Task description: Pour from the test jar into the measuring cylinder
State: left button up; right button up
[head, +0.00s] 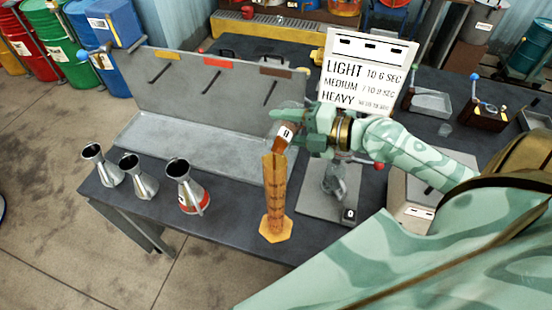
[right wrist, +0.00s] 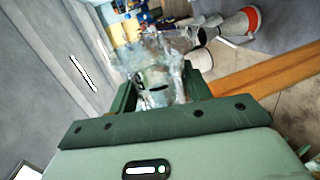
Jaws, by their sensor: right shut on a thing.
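My right gripper (head: 291,122) is shut on the test jar (head: 281,140), a small clear jar with a white label and amber-brown contents. The jar is tilted, its lower end close above the mouth of the measuring cylinder (head: 274,195). The cylinder is tall and amber, upright on a hexagonal foot near the table's front edge. I cannot tell whether liquid is flowing. In the right wrist view the clear jar (right wrist: 155,75) sits between the fingers, and the orange cylinder (right wrist: 262,77) runs off to the right. My left gripper is out of view.
Several metal jugs (head: 185,187) stand at the table's left front. A grey tray with a back panel (head: 205,95) lies behind them. A sign (head: 365,75) stands behind my right gripper, and a stand with a grey plate (head: 325,205) is right of the cylinder.

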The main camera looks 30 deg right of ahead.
jog(key=shift+s+a+r+n+t, duration=0.1)
jog(key=shift+r+n+t, duration=0.05)
jog(key=shift+r+n, duration=0.15)
jog(key=shift+s+a+r+n+t, duration=0.1)
jog(key=shift+r+n+t, duration=0.05)
jog(key=shift+n, duration=0.25)
dwell(0.7)
jog(key=m, duration=0.1)
jog(key=f+m, duration=0.1)
jog(key=shift+w+d+f+m, duration=0.25)
jog(key=shift+w+d+m, duration=0.05)
jog(key=shift+w+d, duration=0.05)
